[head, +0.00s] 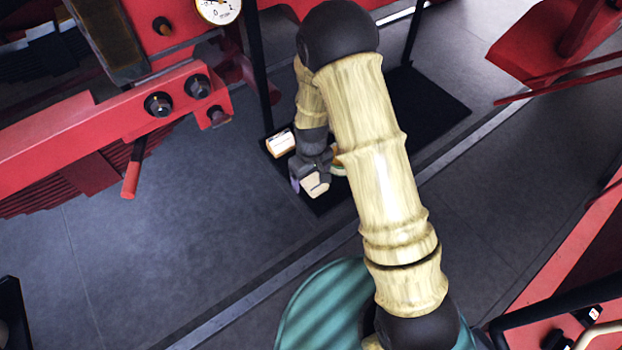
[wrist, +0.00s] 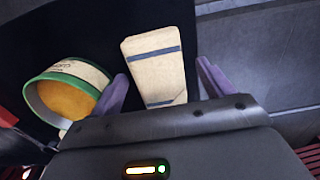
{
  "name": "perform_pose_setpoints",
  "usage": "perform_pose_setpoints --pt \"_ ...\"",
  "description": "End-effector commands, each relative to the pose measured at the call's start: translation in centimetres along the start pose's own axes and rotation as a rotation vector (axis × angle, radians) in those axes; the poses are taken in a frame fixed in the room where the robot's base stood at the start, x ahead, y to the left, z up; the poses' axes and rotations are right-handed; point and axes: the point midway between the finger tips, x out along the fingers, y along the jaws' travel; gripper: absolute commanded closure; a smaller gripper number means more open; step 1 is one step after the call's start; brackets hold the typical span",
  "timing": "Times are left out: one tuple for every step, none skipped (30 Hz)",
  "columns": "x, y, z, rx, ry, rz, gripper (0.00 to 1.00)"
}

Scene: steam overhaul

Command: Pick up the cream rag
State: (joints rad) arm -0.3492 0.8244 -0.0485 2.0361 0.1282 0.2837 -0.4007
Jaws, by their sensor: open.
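The cream rag (wrist: 158,68) is a folded pad with blue stripes. It lies on a black surface in the wrist view, and it also shows in the head view (head: 316,187) at the end of my arm. My gripper (wrist: 162,72) is open, with one purple finger to the left of the rag and one to the right. Gaps show between the rag and both fingers. The rag's near end is hidden behind the gripper body. In the head view my gripper (head: 309,184) is small and partly hides the rag.
A round green-rimmed tin (wrist: 68,88) with orange-brown contents stands close beside the left finger. A small cream box (head: 281,143) stands on the black shelf (head: 440,100), left of my wrist. Red machinery (head: 100,130) fills the left; grey floor (head: 150,240) lies open below.

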Motion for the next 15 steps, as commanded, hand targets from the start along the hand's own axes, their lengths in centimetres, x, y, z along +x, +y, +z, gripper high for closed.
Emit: perform_pose_setpoints --pt "-0.01 0.0 0.0 0.0 0.0 0.0 0.2" --pt "-0.01 0.0 0.0 0.0 0.0 0.0 0.2" --pt "-0.02 0.0 0.0 0.0 0.0 0.0 0.2" --pt "-0.02 0.0 0.0 0.0 0.0 0.0 0.2" --pt "-0.02 0.0 0.0 0.0 0.0 0.0 0.2" --pt "-0.02 0.0 0.0 0.0 0.0 0.0 0.26" --pt "-0.02 0.0 0.0 0.0 0.0 0.0 0.32" --pt "-0.02 0.0 0.0 0.0 0.0 0.0 0.38" --pt "-0.02 0.0 0.0 0.0 0.0 0.0 0.46" --pt "-0.03 0.0 0.0 0.0 0.0 0.0 0.51" --pt "-0.03 0.0 0.0 0.0 0.0 0.0 0.57" --pt "-0.03 -0.01 0.0 0.0 0.0 0.0 0.65" --pt "-0.02 -0.01 0.0 0.0 0.0 0.0 0.69" --pt "-0.03 -0.01 0.0 0.0 0.0 0.0 0.69" --pt "-0.03 -0.01 0.0 0.0 0.0 0.0 0.69"
